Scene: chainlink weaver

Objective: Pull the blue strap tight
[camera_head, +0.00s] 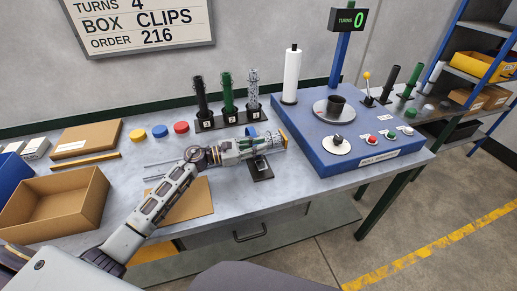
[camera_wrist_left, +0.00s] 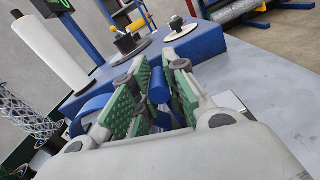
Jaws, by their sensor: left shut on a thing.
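My left gripper (camera_head: 272,143) reaches in from the left over the table, just left of the blue machine. In the left wrist view, its green-padded fingers (camera_wrist_left: 158,92) are closed around a blue rounded piece of the blue strap (camera_wrist_left: 158,84). A curved blue band (camera_wrist_left: 92,110) shows left of the fingers, and a bit of blue (camera_head: 252,132) shows behind the gripper in the head view. The fingers hide how these blue parts join. A small black stand (camera_head: 262,172) is beneath the gripper. My right gripper is not in view.
The blue machine (camera_head: 335,160) with a black pot (camera_head: 336,104), a white roll (camera_head: 291,76) and buttons stands close to the right. A rack of three cylinders (camera_head: 228,120) is behind. Cardboard boxes (camera_head: 55,205) and a flat tan sheet (camera_head: 185,200) lie to the left.

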